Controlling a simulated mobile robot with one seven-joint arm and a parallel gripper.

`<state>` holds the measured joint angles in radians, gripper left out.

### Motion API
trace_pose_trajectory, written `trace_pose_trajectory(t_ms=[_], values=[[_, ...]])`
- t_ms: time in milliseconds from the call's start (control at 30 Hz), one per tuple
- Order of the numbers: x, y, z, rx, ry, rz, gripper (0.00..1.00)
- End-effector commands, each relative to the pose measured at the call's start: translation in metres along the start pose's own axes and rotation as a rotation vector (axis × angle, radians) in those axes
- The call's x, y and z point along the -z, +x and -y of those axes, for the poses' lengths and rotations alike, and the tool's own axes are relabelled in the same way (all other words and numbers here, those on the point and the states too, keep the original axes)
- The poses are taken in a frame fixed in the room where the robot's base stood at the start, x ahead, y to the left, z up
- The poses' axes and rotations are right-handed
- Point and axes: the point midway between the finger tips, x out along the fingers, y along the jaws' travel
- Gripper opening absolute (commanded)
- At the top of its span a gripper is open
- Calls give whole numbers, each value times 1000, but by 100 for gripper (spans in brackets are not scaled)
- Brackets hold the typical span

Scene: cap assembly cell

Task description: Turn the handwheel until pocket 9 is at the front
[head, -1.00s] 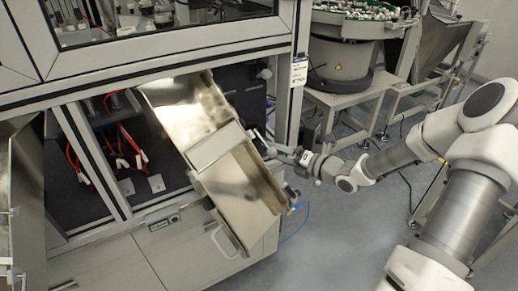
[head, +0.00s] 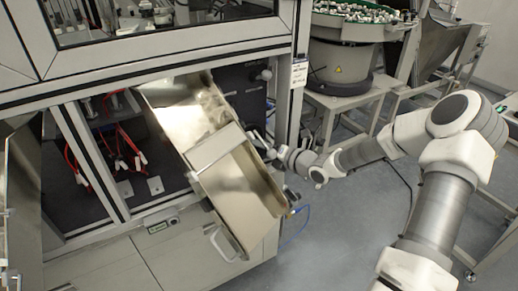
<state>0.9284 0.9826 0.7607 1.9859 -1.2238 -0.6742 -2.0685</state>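My gripper (head: 259,138) reaches in from the right, at the right edge of a tilted metal chute in the open machine bay. Its fingers are small and partly merge with the chute's edge, so I cannot tell whether they are open or shut or touch anything. A dark unit (head: 243,92) stands behind the chute, with a small pale round knob (head: 264,75) at its upper right, above my gripper. I cannot make out a full handwheel rim. The pockets and their numbers are not readable in this view.
The metal chute (head: 240,185) slopes down across the bay to the right. Red cables (head: 118,145) lie inside on the left. A frame post (head: 290,110) stands close right of my gripper. A bowl feeder (head: 350,45) is behind. The floor (head: 345,235) is clear at front right.

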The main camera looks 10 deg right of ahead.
Motion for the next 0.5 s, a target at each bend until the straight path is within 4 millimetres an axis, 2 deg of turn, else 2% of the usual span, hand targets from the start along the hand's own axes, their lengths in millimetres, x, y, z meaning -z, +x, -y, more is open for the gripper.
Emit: trace_pose_trajectory(t_ms=[33, 200, 500], values=[[0, 0, 0, 0, 0, 0, 59], [0, 0, 0, 0, 0, 0, 28], [0, 0, 1, -14, 32, 0, 27]])
